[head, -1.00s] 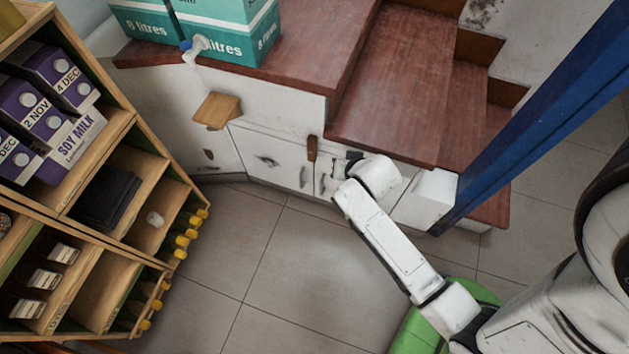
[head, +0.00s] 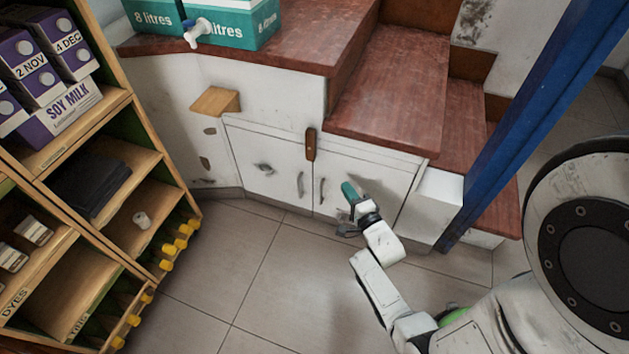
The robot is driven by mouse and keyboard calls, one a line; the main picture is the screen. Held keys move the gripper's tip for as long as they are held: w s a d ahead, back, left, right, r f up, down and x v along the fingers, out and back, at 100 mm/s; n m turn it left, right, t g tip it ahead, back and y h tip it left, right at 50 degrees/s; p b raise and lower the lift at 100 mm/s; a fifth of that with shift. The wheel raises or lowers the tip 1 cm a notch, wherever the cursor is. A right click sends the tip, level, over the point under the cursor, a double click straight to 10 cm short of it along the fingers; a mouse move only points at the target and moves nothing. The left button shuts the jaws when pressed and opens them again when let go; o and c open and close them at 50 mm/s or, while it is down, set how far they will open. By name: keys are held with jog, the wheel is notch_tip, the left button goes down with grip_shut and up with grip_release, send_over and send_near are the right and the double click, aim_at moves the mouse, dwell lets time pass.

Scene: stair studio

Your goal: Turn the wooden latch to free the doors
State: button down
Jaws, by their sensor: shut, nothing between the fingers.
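The wooden latch (head: 310,145) is a small brown strip. It stands upright at the top of the seam between two white cupboard doors under the stairs. The left door (head: 262,160) and right door (head: 368,180) are closed, each with a curved handle near the seam. My gripper (head: 349,190) is in front of the right door, below and to the right of the latch and apart from it. A teal part shows at its end. It is shut and empty; its fingertips are small in this view.
Red-brown stair treads (head: 392,90) overhang the cupboard on the right, beside a blue post (head: 535,120). A wooden block (head: 215,101) juts from the wall at left. A wooden shelf (head: 120,215) fills the left side. The tiled floor (head: 270,270) between is clear.

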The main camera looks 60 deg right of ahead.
jog(key=shift+s+a+f+t, duration=0.2)
jog(key=shift+a+t, duration=0.05)
jog(key=shift+t, duration=0.05)
jog(key=b, duration=0.4)
send_near(315, 158)
jog(key=d, duration=0.3)
jog(key=w+d, duration=0.1)
jog(key=shift+d+f, duration=0.2)
jog(key=shift+d, duration=0.15)
jog(key=shift+w+a+r+b, duration=0.15)
jog(key=shift+w+b, duration=0.15)
jog(key=shift+w, duration=0.25)
jog(key=shift+w+a+f+b, duration=0.15)
jog(key=shift+w+b, duration=0.1)
jog(key=shift+w, duration=0.3)
jog(key=shift+w+r, duration=0.15)
jog(key=shift+w, duration=0.5)
jog(key=shift+m+b, duration=0.3)
jog(key=shift+b, duration=0.1)
